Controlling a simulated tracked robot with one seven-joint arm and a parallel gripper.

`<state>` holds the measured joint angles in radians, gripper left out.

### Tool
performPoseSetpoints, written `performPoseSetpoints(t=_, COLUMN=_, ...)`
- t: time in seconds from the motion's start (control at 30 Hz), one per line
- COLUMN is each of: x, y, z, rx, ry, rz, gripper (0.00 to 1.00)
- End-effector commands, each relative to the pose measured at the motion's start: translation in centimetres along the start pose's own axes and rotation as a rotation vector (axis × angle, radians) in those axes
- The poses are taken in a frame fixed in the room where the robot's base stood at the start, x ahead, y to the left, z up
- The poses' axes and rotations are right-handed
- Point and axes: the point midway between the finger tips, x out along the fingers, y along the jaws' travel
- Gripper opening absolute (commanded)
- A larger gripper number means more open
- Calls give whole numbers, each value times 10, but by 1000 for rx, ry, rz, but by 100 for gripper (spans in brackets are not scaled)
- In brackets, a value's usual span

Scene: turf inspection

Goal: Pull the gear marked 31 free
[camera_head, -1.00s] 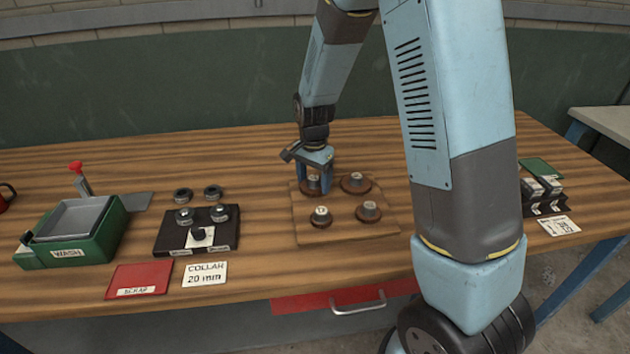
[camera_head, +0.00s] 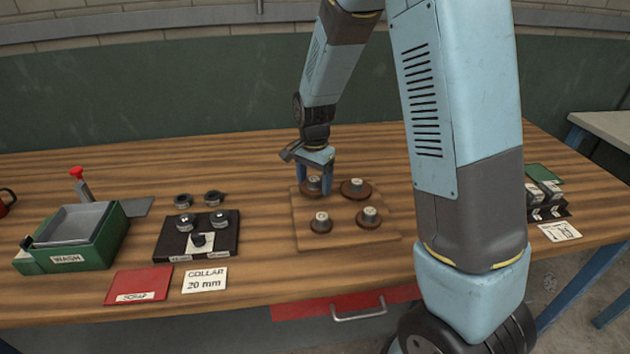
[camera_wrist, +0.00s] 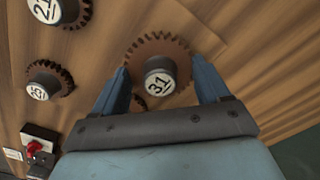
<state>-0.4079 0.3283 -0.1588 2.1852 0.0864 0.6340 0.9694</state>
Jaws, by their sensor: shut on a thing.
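The gear marked 31 (camera_wrist: 160,50) is brown and toothed, with a grey hub and a white face bearing the number. In the head view the same gear (camera_head: 311,191) is at the far left of the wooden board (camera_head: 345,238). My gripper (camera_head: 314,186) reaches down on it from above. In the wrist view the blue fingers of my gripper (camera_wrist: 160,76) stand on either side of the gear, shut on it. Whether the gear has lifted off the board cannot be told. A small brown toothed edge (camera_wrist: 139,103) shows beside its hub, mostly hidden.
Other gears stand on the board: one close on the right (camera_head: 356,190), and two nearer the front, left (camera_head: 321,224) and right (camera_head: 369,218). A black block with collars (camera_head: 172,243), a green wash tub (camera_head: 110,240) and a red scrap mat (camera_head: 150,280) are left.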

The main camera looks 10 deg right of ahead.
Motion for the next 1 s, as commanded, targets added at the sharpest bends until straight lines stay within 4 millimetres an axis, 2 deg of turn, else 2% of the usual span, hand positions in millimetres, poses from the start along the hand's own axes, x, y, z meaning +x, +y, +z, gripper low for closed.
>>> performPoseSetpoints(t=0.7, x=-44, y=0, z=0, rx=-1, ry=1, rz=-1, gripper=45)
performPoseSetpoints(t=1.0, x=-49, y=0, z=0, rx=0, ry=1, rz=0, gripper=44)
